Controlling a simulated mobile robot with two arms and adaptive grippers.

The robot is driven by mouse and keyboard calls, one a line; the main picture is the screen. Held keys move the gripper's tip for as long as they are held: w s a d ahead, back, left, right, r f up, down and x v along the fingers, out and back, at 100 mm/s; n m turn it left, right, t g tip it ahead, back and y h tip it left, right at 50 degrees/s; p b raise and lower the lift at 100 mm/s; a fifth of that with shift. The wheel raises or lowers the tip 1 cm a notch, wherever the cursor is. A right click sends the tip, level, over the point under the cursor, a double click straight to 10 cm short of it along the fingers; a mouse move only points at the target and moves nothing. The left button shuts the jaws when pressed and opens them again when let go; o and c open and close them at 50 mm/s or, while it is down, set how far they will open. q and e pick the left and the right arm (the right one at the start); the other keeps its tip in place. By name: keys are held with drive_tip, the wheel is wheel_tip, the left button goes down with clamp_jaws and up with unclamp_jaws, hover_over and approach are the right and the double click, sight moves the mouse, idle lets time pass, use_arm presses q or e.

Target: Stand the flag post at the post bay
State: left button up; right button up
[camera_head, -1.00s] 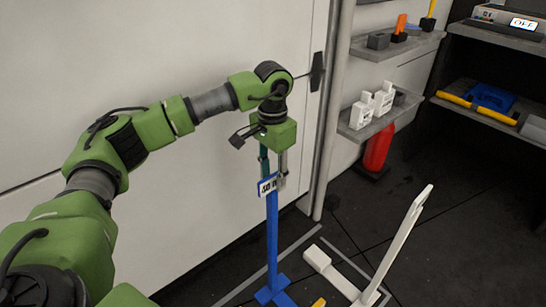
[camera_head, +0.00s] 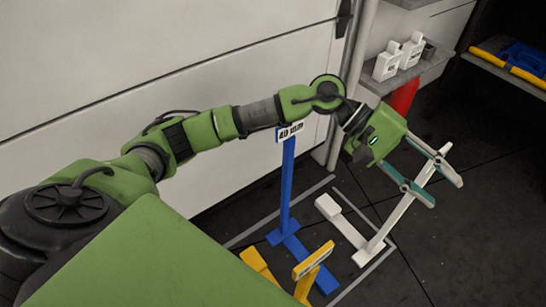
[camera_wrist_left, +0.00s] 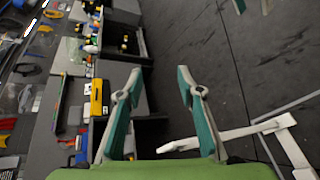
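The blue post (camera_head: 287,190) stands upright on its flat blue foot on the floor, with a small white label plate (camera_head: 290,131) reading about "40" at its top. I take it as the flag post. Grey floor lines (camera_head: 262,228) mark out the bay around its foot. My left gripper (camera_head: 446,193) is open and apart from the blue post, to its right.
A white post (camera_head: 405,205) on a white foot leans close behind my left fingers. A yellow stand (camera_head: 313,262) is in front of the blue post. A pale panelled wall (camera_head: 230,165) is behind. A shelf with white bottles (camera_head: 387,62) is at upper right. Dark floor at right is open.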

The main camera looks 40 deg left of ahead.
use_arm(q)
drive_tip(key=d+r+n+t+h, duration=0.3)
drive_tip(key=r+n+h, duration=0.2)
drive_tip(key=r+n, duration=0.35)
drive_tip(key=w+a+r+n+t, duration=0.35)
drive_tip(key=n+t, duration=0.55)
drive_tip(key=n, duration=0.5)
drive_tip(key=w+a+f+n+t+y, duration=0.25)
drive_tip(key=a+f+n+y, duration=0.5)
drive_tip(key=n, duration=0.55)
drive_tip(key=w+a+f+n+t+y, duration=0.1)
drive_tip(key=a+f+n+t+y, duration=0.45)
drive_tip(key=n, duration=0.85)
drive_tip(key=s+a+f+n+g+y, duration=0.3)
drive_tip(key=a+f+n, duration=0.1)
drive_tip(key=f, duration=0.2)
drive_tip(key=s+a+f+n+g+y, duration=0.2)
drive_tip(key=s+a+f+n+g, duration=0.2)
drive_tip(key=f, duration=0.2)
drive_tip(key=s+a+f+n+g, duration=0.1)
drive_tip(key=s+f+n+g, duration=0.2)
drive_tip(key=s+f, duration=0.3)
drive_tip(key=s+a+f+n+g, duration=0.1)
drive_tip(key=s+f+n+g, duration=0.3)
drive_tip(key=s, duration=0.7)
drive_tip(key=shift+a+f+n, duration=0.15)
drive_tip(key=shift+f+n, duration=0.4)
drive_tip(key=shift+f, duration=0.4)
